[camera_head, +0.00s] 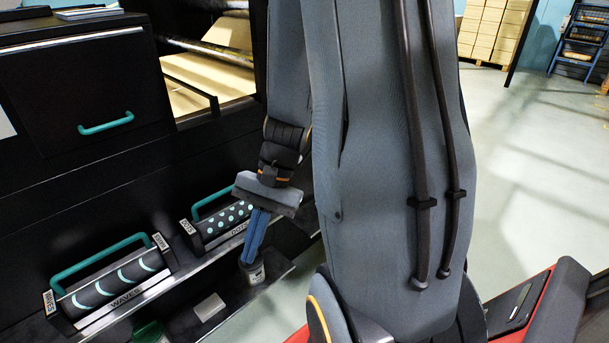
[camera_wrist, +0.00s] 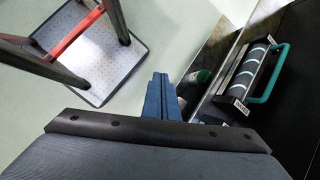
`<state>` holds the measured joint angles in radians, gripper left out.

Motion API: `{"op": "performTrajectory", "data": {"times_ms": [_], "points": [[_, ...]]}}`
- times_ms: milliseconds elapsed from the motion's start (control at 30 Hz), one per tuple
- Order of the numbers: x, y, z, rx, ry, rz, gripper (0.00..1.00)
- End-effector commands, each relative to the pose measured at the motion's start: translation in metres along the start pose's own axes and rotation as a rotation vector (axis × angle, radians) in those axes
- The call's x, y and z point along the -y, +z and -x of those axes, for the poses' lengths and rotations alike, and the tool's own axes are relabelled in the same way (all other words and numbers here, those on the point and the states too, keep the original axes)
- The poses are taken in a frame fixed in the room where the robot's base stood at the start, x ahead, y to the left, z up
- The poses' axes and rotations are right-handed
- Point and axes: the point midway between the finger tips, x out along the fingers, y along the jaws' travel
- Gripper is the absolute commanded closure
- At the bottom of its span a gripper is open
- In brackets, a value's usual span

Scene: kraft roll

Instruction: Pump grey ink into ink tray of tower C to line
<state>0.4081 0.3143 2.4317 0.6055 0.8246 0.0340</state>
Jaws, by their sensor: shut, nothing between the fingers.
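My gripper (camera_head: 250,260) points down with its two blue fingers pressed together, and nothing shows between them. In the wrist view the shut fingers (camera_wrist: 160,80) reach up the middle of the picture. A small dark container with a pale label (camera_head: 254,274) shows right at the fingertips in the head view. I cannot tell whether the fingers touch it or only pass in front of it. I cannot make out grey ink, a fill line or an ink tray marked C.
A WAVES roller (camera_head: 110,290) and a DOTS roller (camera_head: 218,222), both with teal handles, sit on a ledge along the black machine.

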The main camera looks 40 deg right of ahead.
Motion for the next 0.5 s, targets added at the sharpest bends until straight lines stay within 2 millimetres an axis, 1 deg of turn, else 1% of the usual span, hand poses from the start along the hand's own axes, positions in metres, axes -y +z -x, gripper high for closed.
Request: {"op": "performTrajectory", "data": {"times_ms": [33,67,133,167,267,300,367,400,467,500], "points": [[0.002,-0.019,-0.009,0.057,-0.085,-0.13,1.0],[0.006,-0.027,-0.01,0.092,-0.141,-0.203,1.0],[0.015,-0.051,-0.009,0.17,-0.282,-0.365,1.0],[0.019,-0.063,-0.007,0.202,-0.345,-0.432,1.0],[0.026,-0.112,0.006,0.297,-0.575,-0.637,1.0],[0.026,-0.134,0.014,0.333,-0.674,-0.713,1.0],[0.021,-0.171,0.029,0.377,-0.831,-0.819,1.0],[0.013,-0.195,0.039,0.402,-0.935,-0.881,1.0],[-0.003,-0.232,0.056,0.432,-1.091,-0.962,1.0],[-0.016,-0.254,0.067,0.445,-1.191,-1.008,1.0]]}}
